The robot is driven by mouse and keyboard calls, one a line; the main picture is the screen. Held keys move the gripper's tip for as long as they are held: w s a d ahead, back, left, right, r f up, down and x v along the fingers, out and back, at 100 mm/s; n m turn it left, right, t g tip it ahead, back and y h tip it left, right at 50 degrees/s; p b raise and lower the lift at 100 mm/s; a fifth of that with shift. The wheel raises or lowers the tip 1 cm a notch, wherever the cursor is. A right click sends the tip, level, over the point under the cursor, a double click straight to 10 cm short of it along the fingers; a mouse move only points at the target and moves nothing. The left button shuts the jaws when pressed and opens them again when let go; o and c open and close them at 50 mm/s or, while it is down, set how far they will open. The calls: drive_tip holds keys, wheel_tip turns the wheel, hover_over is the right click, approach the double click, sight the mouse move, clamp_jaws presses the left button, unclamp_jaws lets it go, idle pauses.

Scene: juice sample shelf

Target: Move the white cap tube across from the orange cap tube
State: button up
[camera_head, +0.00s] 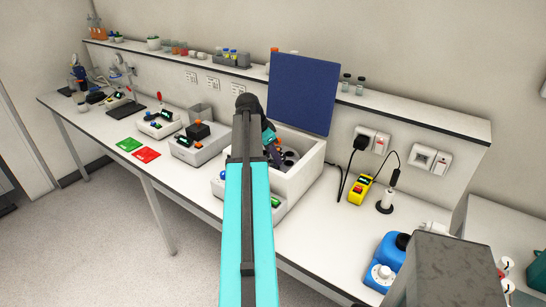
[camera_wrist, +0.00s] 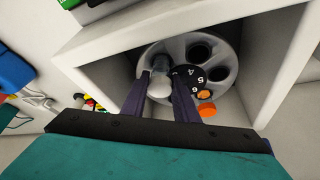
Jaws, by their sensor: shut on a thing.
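In the wrist view, my gripper (camera_wrist: 166,92) is shut on the white cap tube (camera_wrist: 160,86), whose pale cap shows between the two dark fingers. The cap is over the near left part of a grey rotor (camera_wrist: 226,74) inside a white box; whether the tube is seated in a hole cannot be told. The orange cap tube (camera_wrist: 208,110) shows its cap to the right of the right finger, at the rotor's near right. A black numbered disc (camera_wrist: 186,78) sits at the rotor's middle, and dark empty holes show on its far side. In the head view, my arm partly hides the rotor.
The white box (camera_head: 305,178) has its blue lid (camera_head: 302,95) raised. A yellow device (camera_head: 360,190) and a blue device (camera_head: 385,262) stand to its right on the bench. Small instruments, a green mat (camera_head: 129,144) and a red mat (camera_head: 146,154) lie left.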

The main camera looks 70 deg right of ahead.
drive_tip(key=shift+f+b, duration=0.35)
drive_tip(key=shift+f, duration=0.25)
idle(0.3)
drive_tip(key=o, duration=1.2)
drive_tip(key=shift+c, duration=0.2)
drive_tip(key=shift+r, duration=0.2)
drive_tip(key=b+v, duration=0.4)
drive_tip(key=v, duration=0.9)
drive_tip(key=shift+r, duration=0.25)
drive_tip(key=shift+w, duration=0.1)
